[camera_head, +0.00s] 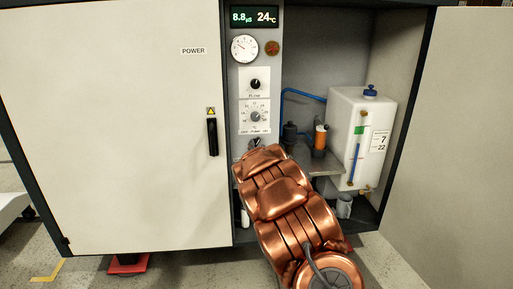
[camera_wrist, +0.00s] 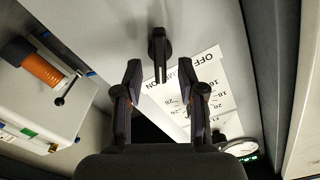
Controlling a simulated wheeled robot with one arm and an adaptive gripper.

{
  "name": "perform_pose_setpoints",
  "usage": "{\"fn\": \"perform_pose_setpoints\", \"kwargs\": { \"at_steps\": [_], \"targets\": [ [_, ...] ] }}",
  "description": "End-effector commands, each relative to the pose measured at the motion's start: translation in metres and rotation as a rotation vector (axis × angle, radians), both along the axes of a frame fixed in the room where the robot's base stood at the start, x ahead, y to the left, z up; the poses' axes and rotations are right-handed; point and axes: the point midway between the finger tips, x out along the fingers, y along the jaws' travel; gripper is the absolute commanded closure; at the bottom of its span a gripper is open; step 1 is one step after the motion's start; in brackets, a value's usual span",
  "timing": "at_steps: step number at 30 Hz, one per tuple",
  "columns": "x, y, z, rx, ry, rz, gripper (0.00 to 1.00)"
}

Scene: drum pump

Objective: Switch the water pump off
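The pump switch is a black rotary handle (camera_wrist: 158,45) in the wrist view, beside a white label plate (camera_wrist: 205,82) with OFF and ON lettering. I cannot tell which word the handle points to. In the head view the switch (camera_head: 256,143) sits low on the control panel, partly hidden by my copper-coloured arm. My gripper (camera_wrist: 160,70) is open. Its two dark fingers stand apart, one on each side of the handle's lower end in the picture. I see no clear contact. The gripper is hidden behind my arm in the head view.
The panel also carries two dials (camera_head: 255,117), a round gauge (camera_head: 244,48) and a display (camera_head: 254,17). A closed cabinet door (camera_head: 120,120) stands left. To the right are a white tank (camera_head: 358,130) and an orange cylinder (camera_head: 320,138) on a shelf.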

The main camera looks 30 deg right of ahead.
Motion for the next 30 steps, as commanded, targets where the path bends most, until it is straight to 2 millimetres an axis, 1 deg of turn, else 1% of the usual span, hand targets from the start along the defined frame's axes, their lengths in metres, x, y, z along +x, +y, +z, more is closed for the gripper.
{"fn": "perform_pose_setpoints", "kwargs": {
  "at_steps": [3, 9, 21, 30],
  "targets": [
    [0.009, -0.004, 0.001, 0.000, -0.003, -0.001, 0.60],
    [0.017, -0.008, 0.001, -0.001, -0.003, -0.001, 0.60],
    [0.020, -0.009, 0.001, -0.001, -0.001, 0.000, 0.61],
    [0.020, -0.009, 0.001, 0.000, 0.000, 0.001, 0.93]
  ]
}}
